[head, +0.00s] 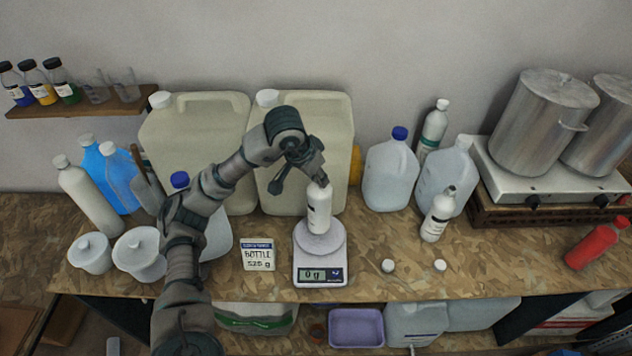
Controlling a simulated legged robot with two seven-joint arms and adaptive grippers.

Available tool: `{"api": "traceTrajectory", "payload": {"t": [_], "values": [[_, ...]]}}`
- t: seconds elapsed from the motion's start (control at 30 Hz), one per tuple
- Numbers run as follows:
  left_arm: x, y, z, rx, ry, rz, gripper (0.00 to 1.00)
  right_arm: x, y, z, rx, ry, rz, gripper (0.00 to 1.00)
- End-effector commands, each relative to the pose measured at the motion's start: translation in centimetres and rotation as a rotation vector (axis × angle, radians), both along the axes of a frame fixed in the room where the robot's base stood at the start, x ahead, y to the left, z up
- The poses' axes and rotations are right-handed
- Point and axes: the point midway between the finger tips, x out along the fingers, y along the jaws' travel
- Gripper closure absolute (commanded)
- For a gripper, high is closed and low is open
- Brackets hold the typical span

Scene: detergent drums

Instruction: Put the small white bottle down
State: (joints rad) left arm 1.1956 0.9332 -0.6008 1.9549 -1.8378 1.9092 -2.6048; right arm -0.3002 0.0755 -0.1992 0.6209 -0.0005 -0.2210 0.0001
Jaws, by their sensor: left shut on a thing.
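The scale's display reads 0 g. My left gripper (318,183) is shut on the bottle's top from above. A second white bottle (437,218) with a dark label leans slightly on the bench to the right. My right gripper is not in view.
A card (258,254) reading "BOTTLE 525 g" stands left of the scale. Two large drums (330,130) stand behind. Jugs (391,175) and a stove with pots (543,122) are at right. Two white caps (388,265) lie on the bench (490,255), with free room around them.

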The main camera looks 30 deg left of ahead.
Motion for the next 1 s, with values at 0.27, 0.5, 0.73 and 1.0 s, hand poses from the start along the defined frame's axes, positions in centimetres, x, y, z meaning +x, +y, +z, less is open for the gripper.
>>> {"api": "traceTrajectory", "payload": {"t": [0.27, 0.5, 0.73, 1.0], "values": [[-0.1, 0.1, -2.6, 0.000, -0.002, 0.000, 1.00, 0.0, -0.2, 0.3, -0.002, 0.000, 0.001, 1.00], [0.0, 0.3, -2.8, -0.003, -0.001, 0.001, 1.00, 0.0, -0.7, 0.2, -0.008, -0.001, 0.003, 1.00], [0.0, 0.3, -3.0, -0.002, 0.001, 0.000, 0.48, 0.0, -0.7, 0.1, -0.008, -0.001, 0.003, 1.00], [0.0, 0.1, -2.8, 0.000, 0.001, 0.000, 0.48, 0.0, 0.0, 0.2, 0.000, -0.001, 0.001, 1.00]]}}
